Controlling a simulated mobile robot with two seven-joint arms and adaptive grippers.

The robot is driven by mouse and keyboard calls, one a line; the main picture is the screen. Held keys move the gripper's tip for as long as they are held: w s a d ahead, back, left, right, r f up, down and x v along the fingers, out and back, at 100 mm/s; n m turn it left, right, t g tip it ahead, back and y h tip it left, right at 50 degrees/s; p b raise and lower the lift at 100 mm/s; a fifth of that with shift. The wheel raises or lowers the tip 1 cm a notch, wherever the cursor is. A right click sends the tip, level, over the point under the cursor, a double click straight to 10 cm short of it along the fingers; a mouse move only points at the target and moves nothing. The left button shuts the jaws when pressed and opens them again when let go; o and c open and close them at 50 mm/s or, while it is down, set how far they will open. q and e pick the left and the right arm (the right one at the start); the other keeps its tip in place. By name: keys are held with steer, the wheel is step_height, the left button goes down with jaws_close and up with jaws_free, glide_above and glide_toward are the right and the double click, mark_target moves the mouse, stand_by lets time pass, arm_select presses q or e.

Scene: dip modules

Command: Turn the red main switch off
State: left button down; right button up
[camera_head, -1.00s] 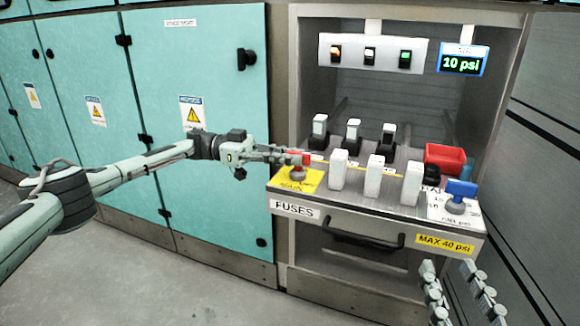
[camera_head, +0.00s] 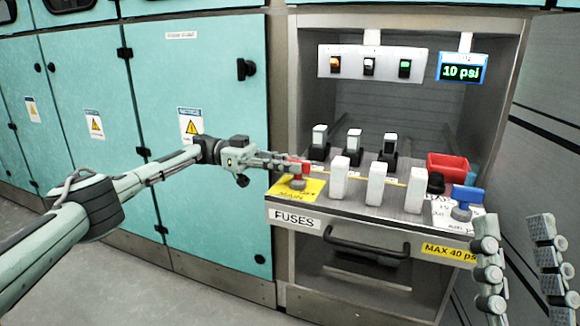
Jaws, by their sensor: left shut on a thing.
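The red main switch (camera_head: 298,168) stands on a grey round base on a yellow label plate (camera_head: 314,190) marked MAIN, at the left front of the fuse shelf. My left gripper (camera_head: 294,164) reaches in from the left and is shut on the red switch handle; its fingers hide part of the handle. My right gripper (camera_head: 518,262) is at the lower right, in front of the cabinet and away from the switch. Its two fingers stand wide apart with nothing between them.
White fuses (camera_head: 377,184) stand in two rows right of the switch. A pressure display (camera_head: 461,70) reads 10 psi. A drawer handle (camera_head: 366,243) is below.

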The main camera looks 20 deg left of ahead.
mark_target(292, 159)
arm_select(q)
steer(key=shift+d+r, duration=0.1)
steer(key=shift+d, duration=0.15)
steer(key=c, duration=1.5)
jaws_free()
steer(key=shift+c, duration=0.2)
steer(key=shift+a, duration=0.1)
step_height(292, 159, up, 10)
